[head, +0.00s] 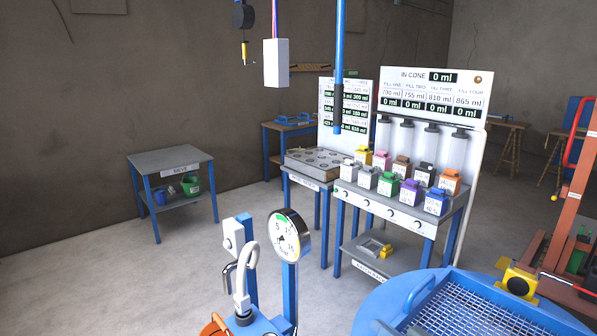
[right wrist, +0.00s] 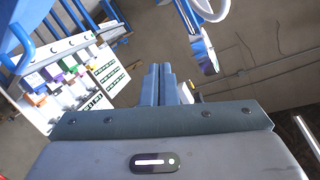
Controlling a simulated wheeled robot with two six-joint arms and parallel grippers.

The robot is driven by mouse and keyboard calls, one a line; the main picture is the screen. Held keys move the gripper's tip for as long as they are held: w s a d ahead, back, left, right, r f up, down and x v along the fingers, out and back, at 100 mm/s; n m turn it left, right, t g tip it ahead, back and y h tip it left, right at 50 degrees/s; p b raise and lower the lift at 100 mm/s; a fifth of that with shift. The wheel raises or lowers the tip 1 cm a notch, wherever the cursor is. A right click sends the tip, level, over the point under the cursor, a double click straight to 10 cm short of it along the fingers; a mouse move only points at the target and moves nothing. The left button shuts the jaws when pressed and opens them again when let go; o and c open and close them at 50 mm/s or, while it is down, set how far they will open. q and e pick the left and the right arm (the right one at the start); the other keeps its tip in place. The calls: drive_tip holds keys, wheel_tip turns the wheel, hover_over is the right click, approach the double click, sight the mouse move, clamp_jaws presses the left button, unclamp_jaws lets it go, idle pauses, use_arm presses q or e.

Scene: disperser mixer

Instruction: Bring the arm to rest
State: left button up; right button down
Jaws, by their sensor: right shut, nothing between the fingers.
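My right gripper (right wrist: 160,72) shows in the right wrist view with its two blue-grey fingers together, shut and empty. I cannot make it out clearly in the head view. The round pressure gauge (head: 287,237) stands on a blue post at the bottom middle of the head view, with a white curved hose (head: 246,262) beside it. The gauge also appears edge-on in the right wrist view (right wrist: 205,57), to the right of the fingers and apart from them in the picture. My left gripper is not in view.
A filling bench (head: 400,215) with several coloured containers stands centre right. A blue-rimmed mesh screen (head: 490,310) is at the lower right. A white box (head: 276,63) hangs from above beside a blue pole (head: 338,65). A small grey table (head: 170,160) stands left; the floor around it is clear.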

drive_tip(key=s+d+f+g+h, duration=0.4)
drive_tip(key=s+f+g, duration=0.1)
drive_tip(key=s+f, duration=0.8)
drive_tip(key=s+d+f+g+h, duration=0.2)
drive_tip(key=s+d+f+g, duration=0.1)
drive_tip(key=s, duration=0.5)
drive_tip(key=s+d+f+g+h, duration=0.2)
drive_tip(key=s+d+f+g, duration=0.1)
drive_tip(key=s, duration=0.5)
wheel_tip(320, 180, down, 31)
drive_tip(key=d, duration=0.3)
drive_tip(key=s+d+f+g, duration=0.1)
drive_tip(key=s+f, duration=1.7)
drive_tip(key=f, duration=0.1)
drive_tip(key=shift+s+g, duration=0.3)
drive_tip(key=shift+g, duration=0.1)
